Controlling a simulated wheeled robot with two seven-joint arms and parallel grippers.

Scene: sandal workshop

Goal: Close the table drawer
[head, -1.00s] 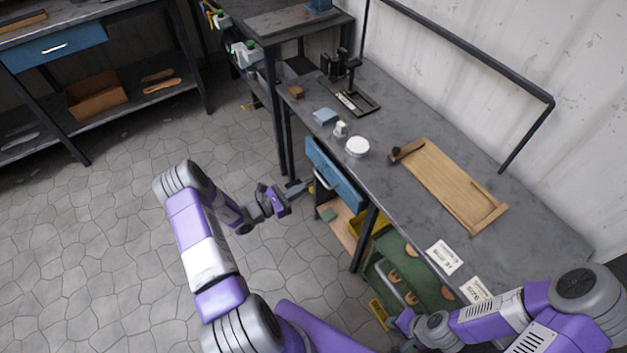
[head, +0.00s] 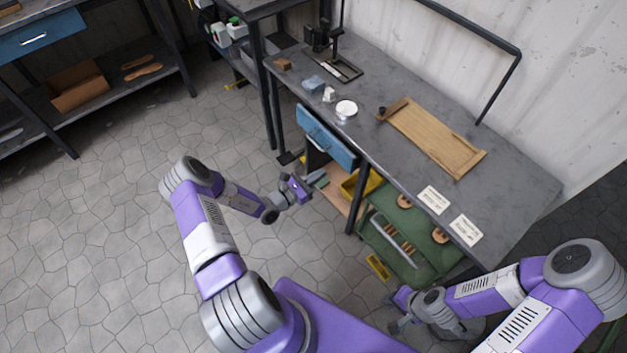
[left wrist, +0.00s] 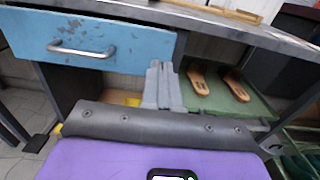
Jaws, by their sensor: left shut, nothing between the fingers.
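The blue table drawer (head: 328,140) sits under the left part of the grey worktable's top. In the head view its front is near the tabletop edge; how far it stands out is hard to tell. In the left wrist view the worn blue drawer front (left wrist: 105,40) and its metal bar handle (left wrist: 80,50) are at upper left. My left gripper (head: 318,178) is shut and empty, below the drawer in the head view.
The worktable (head: 400,165) carries a wooden board (head: 435,138), a white round dish (head: 346,109) and paper cards (head: 434,200). Below are a yellow bin (head: 360,184) and a green shelf (head: 385,245) with sandal soles. A dark table leg (head: 358,210) stands right of the drawer. Floor at left is clear.

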